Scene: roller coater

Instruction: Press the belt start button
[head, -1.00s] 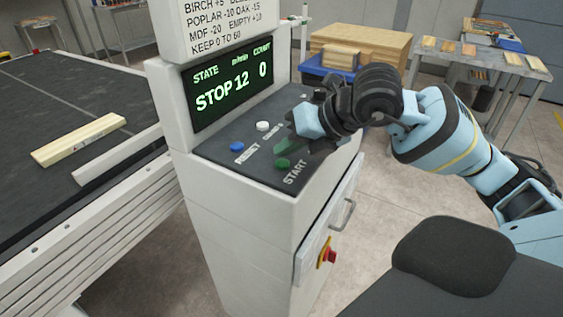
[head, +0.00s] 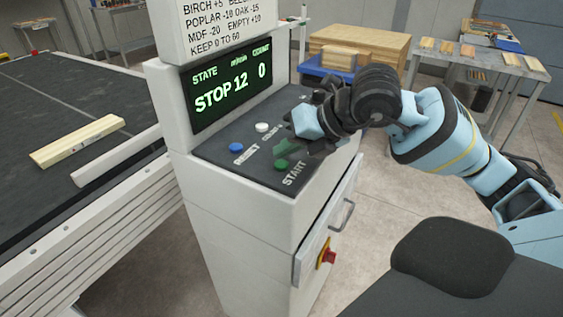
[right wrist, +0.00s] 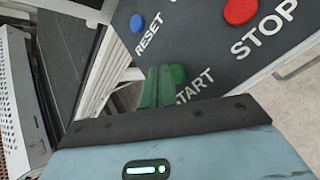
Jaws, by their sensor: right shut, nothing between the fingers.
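The green start button (head: 281,163) sits on the sloping dark panel (head: 222,155) of the white control cabinet, beside the word START. It also shows in the right wrist view (right wrist: 177,74), just right of my fingertips. My right gripper (head: 280,148) is over the panel, its green fingers shut and empty. In the right wrist view the fingers (right wrist: 160,70) overlap the button's left edge; I cannot tell whether they touch it. The display (head: 232,88) reads STOP, 12 and 0. My left gripper is not in view.
A blue reset button (head: 236,147) and a white button (head: 262,127) are on the panel. A red stop button (right wrist: 240,10) is right of the fingers. A red knob (head: 327,256) is on the cabinet's side. A board (head: 77,140) lies on the belt (head: 60,95) at left.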

